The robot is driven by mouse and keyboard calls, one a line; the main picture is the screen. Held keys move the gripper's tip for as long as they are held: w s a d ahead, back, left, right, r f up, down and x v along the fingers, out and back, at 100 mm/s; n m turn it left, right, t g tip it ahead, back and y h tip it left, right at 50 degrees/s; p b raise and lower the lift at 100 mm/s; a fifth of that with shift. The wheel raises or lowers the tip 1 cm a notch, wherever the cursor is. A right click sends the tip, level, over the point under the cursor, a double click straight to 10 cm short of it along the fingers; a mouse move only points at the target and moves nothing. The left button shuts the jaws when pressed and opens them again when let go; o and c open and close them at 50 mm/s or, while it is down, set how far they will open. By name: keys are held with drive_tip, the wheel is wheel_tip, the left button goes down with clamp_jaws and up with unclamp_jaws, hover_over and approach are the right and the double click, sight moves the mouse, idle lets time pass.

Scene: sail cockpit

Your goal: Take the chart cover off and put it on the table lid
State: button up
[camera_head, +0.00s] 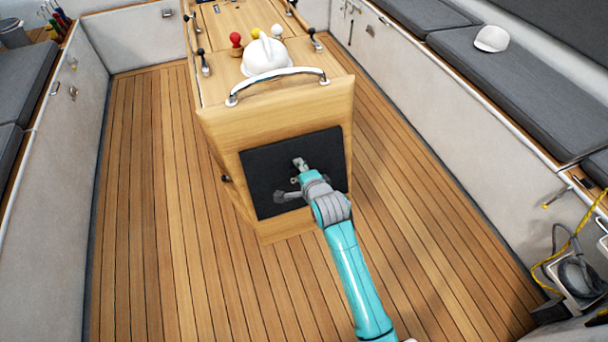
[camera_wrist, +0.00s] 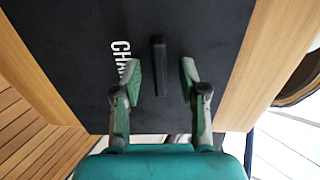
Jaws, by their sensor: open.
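The chart cover (camera_head: 262,165) is a flat black panel on the end face of the wooden table. In the wrist view the cover (camera_wrist: 200,25) shows white lettering, partly hidden, and a black upright bar handle (camera_wrist: 159,55). My gripper (camera_wrist: 160,78) is open, with one finger on each side of the handle's lower end and a visible gap on both sides. In the head view my gripper (camera_head: 299,170) is in front of the cover and hides part of it. The table lid (camera_head: 222,88) is the wooden top above, behind a metal grab rail (camera_head: 278,76).
A white dome (camera_head: 266,57) and a red knob (camera_head: 236,39) stand on the table top. Grey cushioned benches (camera_head: 505,75) line the sides, with a white cap (camera_head: 491,39) on the right one. Open plank floor (camera_head: 150,200) surrounds the table. Cables (camera_head: 570,245) hang at the right.

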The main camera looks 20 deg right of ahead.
drive_tip(key=shift+w, duration=0.15)
clamp_jaws()
drive_tip(key=v, duration=0.6)
drive_tip(key=shift+r, duration=0.2)
idle(1.3)
